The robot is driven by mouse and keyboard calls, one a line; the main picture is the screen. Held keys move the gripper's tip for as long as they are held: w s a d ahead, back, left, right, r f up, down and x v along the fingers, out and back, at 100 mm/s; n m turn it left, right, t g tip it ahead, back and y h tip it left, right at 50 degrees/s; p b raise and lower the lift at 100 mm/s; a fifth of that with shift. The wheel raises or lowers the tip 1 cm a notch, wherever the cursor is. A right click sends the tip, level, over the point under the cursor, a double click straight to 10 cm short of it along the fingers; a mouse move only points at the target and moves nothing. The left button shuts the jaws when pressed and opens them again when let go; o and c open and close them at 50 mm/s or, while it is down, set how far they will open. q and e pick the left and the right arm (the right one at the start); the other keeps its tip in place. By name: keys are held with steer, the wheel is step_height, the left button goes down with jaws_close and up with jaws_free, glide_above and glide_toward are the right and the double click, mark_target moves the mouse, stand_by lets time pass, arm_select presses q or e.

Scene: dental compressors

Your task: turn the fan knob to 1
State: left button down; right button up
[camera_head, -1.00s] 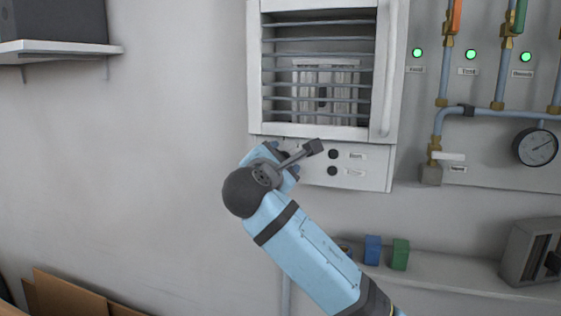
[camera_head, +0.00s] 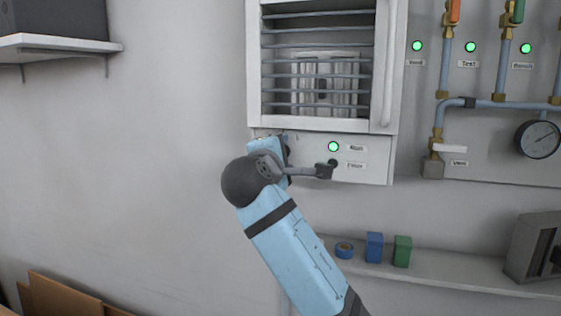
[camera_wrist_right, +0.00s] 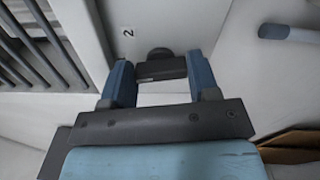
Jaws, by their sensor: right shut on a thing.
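The fan knob (camera_wrist_right: 160,68) is a dark bar with a round dark part behind it, on a white panel in the right wrist view. A printed "2" (camera_wrist_right: 128,33) is on the panel beside it. My right gripper (camera_wrist_right: 160,75) has its blue fingers on either side of the knob and is shut on it. In the head view my right gripper (camera_head: 268,148) is at the lower left of the white fan unit's panel (camera_head: 370,172) and hides the knob. A green lamp (camera_head: 333,146) is lit there; the lamp below it looks dark. My left gripper is not in view.
The barred fan opening (camera_head: 318,75) is above the panel. Pipes with valves and a gauge (camera_head: 538,139) are on the right. A low shelf (camera_head: 440,275) holds blue tape and blue and green blocks.

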arm_select(q)
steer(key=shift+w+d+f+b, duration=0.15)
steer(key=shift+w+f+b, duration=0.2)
steer(key=shift+b, duration=0.1)
arm_select(e)
steer(key=shift+f+m, duration=0.15)
steer(key=shift+m, duration=0.95)
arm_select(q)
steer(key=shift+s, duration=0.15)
arm_select(e)
steer(key=o, duration=0.6)
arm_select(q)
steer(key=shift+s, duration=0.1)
arm_select(e)
steer(key=shift+o, duration=0.2)
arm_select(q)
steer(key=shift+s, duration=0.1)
